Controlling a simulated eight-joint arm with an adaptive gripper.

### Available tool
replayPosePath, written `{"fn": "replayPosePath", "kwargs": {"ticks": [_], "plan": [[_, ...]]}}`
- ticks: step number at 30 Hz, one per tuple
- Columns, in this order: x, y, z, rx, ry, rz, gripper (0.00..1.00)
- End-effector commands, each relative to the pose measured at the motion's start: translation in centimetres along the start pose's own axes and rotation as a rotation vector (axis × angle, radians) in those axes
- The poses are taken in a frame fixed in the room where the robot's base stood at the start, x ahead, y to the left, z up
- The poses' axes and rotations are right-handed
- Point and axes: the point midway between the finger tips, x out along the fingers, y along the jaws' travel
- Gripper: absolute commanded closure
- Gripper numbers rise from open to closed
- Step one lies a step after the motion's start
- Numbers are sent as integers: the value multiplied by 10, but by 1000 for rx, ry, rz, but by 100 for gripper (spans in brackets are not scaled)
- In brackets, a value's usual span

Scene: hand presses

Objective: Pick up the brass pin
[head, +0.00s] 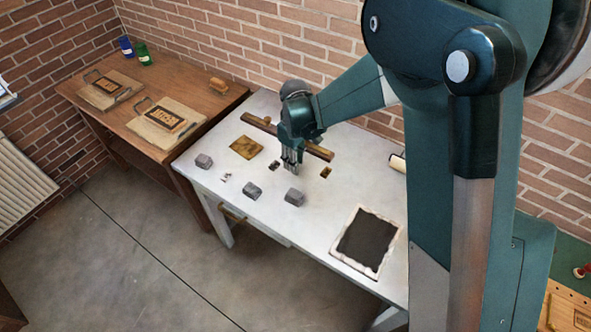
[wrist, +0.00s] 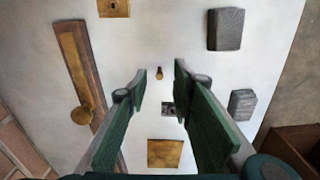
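A small brass pin (wrist: 159,73) with a rounded, darker end shows in the wrist view on the pale tabletop, between the tips of my two fingers. My gripper (wrist: 160,82) is open, with green-padded fingers on either side of the pin and nothing between them that looks gripped. In the head view my gripper (head: 291,166) points down over the middle of the white table (head: 330,205). I cannot make out the pin in the head view; my gripper may hide it. The height of the fingertips above the tabletop is hard to tell.
Around the pin are a small grey holed block (wrist: 168,108), a brass holed block (wrist: 114,7), a brass plate (wrist: 165,153) and a long bar with a knob (wrist: 75,62). Several grey blocks (head: 294,197) lie nearer the front. A black framed pad (head: 368,243) lies right.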

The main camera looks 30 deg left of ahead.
Motion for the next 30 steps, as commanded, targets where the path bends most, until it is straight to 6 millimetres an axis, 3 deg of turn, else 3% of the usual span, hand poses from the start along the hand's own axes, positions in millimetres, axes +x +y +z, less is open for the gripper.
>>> {"fn": "replayPosePath", "kwargs": {"ticks": [10, 28, 30], "plan": [[32, 1, 0, 0, 0, 0, 76], [34, 0, 0, 0, 0, 0, 76], [34, 0, 0, 0, 0, 0, 84]]}}
